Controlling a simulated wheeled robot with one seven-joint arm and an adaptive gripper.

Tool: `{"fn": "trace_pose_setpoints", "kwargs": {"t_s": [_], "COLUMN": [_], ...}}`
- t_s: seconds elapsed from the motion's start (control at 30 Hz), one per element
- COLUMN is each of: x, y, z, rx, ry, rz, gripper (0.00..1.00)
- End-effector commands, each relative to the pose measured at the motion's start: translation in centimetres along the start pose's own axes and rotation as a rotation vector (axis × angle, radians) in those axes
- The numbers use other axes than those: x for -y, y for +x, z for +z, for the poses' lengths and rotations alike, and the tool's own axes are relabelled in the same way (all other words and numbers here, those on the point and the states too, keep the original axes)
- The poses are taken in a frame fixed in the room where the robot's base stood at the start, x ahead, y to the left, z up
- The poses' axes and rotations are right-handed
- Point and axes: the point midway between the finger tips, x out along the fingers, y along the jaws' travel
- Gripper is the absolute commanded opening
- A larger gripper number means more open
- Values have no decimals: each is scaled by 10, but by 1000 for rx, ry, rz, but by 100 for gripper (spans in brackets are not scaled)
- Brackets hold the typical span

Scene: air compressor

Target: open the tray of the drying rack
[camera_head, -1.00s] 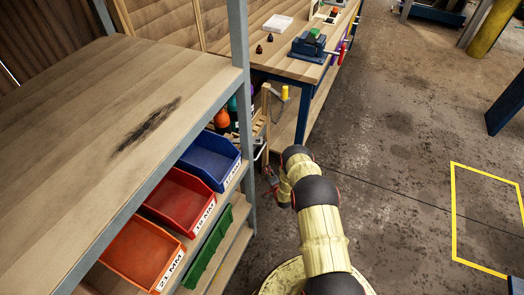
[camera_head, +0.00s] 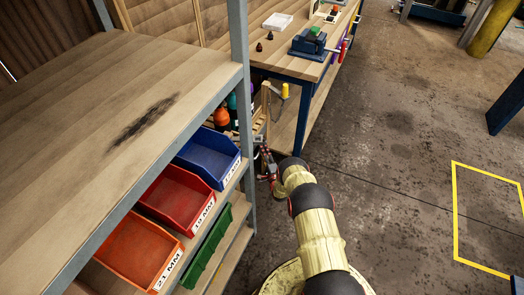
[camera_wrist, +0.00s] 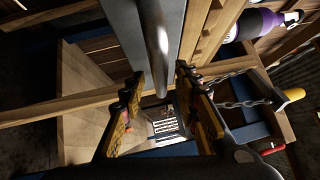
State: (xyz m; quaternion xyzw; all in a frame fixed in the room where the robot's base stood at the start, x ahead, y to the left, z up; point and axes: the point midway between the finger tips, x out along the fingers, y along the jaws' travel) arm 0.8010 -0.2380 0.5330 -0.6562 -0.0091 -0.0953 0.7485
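The wooden drying rack (camera_head: 264,108) appears to be the slatted frame between the metal shelf and the workbench in the head view. Its tray cannot be told apart there. In the wrist view, wooden bars (camera_wrist: 207,30) and a hanging chain (camera_wrist: 238,103) show close by, probably parts of the rack. My gripper (camera_wrist: 159,72) is open, its two yellow-and-black fingers apart. A grey metal bar (camera_wrist: 155,35) shows between and beyond the fingertips; contact cannot be told. In the head view my gripper (camera_head: 268,168) is small, low beside the rack and partly hidden.
The metal shelf post (camera_head: 241,90) stands close left of my gripper. The shelf holds blue (camera_head: 208,156), red (camera_head: 177,197) and orange (camera_head: 139,246) bins. The workbench (camera_head: 285,65) stands behind. A purple bottle (camera_wrist: 258,22) is near the rack. Open floor lies right.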

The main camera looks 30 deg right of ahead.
Motion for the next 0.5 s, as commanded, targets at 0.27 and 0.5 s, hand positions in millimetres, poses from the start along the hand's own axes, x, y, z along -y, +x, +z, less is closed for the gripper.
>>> {"fn": "trace_pose_setpoints", "kwargs": {"t_s": [0.27, 0.5], "x": [0, 0], "y": [9, 9], "z": [0, 0], "rx": [0, 0], "ry": [0, -1], "rz": [1, 1], "gripper": [31, 25]}}
